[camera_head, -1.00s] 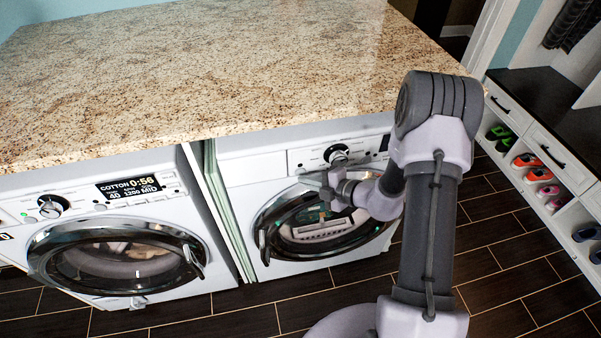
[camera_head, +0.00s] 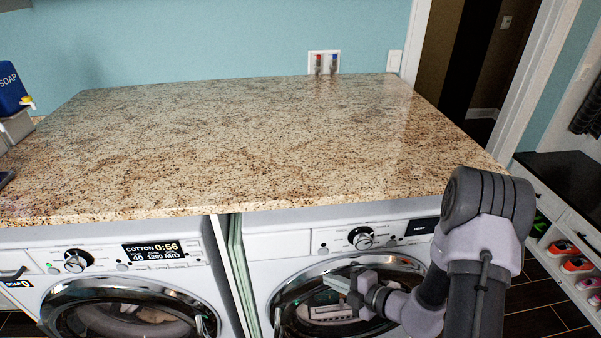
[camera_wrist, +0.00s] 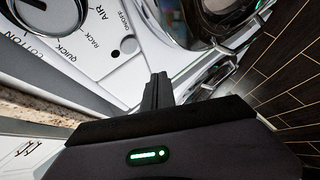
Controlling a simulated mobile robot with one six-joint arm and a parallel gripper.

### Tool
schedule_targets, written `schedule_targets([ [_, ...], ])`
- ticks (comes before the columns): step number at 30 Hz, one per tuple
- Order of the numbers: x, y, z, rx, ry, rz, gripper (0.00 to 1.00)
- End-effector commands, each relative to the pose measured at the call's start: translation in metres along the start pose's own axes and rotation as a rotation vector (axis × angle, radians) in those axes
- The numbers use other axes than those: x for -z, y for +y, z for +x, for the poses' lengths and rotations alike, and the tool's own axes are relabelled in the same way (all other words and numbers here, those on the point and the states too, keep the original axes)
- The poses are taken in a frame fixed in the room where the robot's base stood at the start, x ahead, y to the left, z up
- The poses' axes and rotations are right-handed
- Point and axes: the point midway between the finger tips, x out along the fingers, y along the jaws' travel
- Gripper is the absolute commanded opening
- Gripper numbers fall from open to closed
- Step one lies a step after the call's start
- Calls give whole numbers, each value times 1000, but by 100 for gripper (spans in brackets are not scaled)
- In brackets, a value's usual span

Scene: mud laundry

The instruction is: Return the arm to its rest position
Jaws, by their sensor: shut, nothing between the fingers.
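My gripper (camera_head: 345,287) is shut and empty in front of the right-hand machine's round door (camera_head: 283,298). In the wrist view its fingers (camera_wrist: 157,92) are closed together and point toward the machine's white front panel (camera_wrist: 75,45). My arm bends down from the right side of the head view to the gripper. Whether the fingers touch the machine cannot be told.
A granite countertop (camera_head: 240,150) lies above the two machines and is bare in the middle. The left washer (camera_head: 130,290) has a lit display. A blue soap container (camera_head: 12,88) stands at the far left. A shoe shelf (camera_head: 560,240) is at the right.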

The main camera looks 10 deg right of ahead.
Motion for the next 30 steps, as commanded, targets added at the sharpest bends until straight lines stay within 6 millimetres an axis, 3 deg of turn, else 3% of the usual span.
schedule_targets([
  [2, 16, 21, -2, 2, 55, -138, 0],
  [4, 52, 54, -8, 7, 162, -418, 0],
  [6, 104, 86, -24, 9, 312, -826, 0],
  [8, 146, 101, -46, 7, 442, -1205, 0],
  [9, 172, 106, -63, 3, 529, -1467, 0],
  [12, 217, 106, -111, -3, 743, -2145, 0],
  [16, 234, 101, -172, 33, 1010, -2962, 0],
  [17, 234, 102, -183, -48, -970, 2828, 0],
  [19, 230, 105, -205, -85, -883, 2524, 0],
  [22, 225, 111, -224, -124, -816, 2249, 0],
  [25, 222, 115, -232, -142, -796, 2145, 0],
  [30, 222, 115, -233, -143, -796, 2137, 0],
])
